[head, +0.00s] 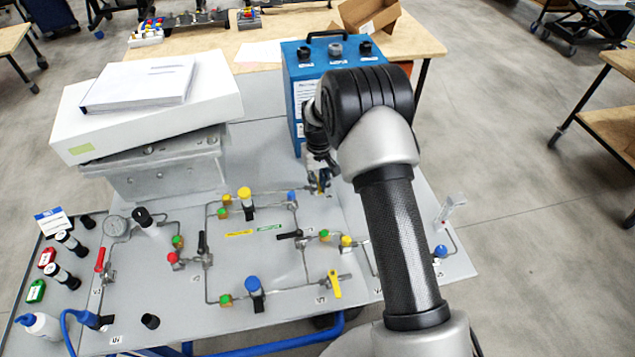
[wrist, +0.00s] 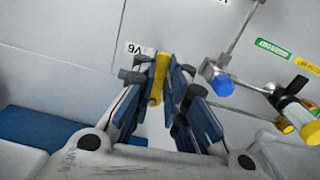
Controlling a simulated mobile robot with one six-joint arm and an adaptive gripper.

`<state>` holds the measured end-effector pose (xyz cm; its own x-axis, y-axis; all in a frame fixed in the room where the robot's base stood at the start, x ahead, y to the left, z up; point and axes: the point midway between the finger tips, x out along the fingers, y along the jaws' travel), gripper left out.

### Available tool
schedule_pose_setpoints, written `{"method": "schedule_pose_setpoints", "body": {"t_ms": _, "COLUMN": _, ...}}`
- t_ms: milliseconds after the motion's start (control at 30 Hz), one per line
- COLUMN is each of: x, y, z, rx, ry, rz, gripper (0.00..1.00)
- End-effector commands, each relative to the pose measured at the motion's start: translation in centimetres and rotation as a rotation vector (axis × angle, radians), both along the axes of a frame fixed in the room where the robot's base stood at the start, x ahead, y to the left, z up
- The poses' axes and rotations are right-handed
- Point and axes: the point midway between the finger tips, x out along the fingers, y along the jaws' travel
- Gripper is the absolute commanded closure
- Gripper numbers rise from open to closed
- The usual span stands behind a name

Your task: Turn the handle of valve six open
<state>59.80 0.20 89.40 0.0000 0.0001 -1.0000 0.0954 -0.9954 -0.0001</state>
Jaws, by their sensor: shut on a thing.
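The yellow handle of valve six (wrist: 158,72) stands between my fingers in the wrist view, lying nearly up and down in that picture. The V6 label (wrist: 134,50) shows upside down just left of it. My gripper (wrist: 161,84) is shut on the handle, with a blue-padded finger on each side. In the head view my gripper (head: 320,179) is at the back of the grey panel (head: 270,330), in front of the blue box. There the gripper and wrist hide most of the handle, and the valve body is hard to make out.
The blue box (head: 300,85) stands close behind my gripper. A white box (head: 190,122) with a binder is at the left. Tubing and several valves fill the panel's middle, including a blue-capped one (wrist: 222,85) and another yellow handle (head: 334,284). Bare panel lies between them.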

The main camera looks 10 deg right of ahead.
Motion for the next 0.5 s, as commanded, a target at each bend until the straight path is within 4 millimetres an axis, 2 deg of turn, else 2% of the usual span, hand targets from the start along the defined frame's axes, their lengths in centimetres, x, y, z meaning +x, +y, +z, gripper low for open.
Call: {"method": "schedule_pose_setpoints", "body": {"t_ms": 500, "x": 0.6, "y": -1.7, "z": 0.0, "rx": -0.001, "ry": -0.001, "rz": 0.449, "gripper": 1.0}}
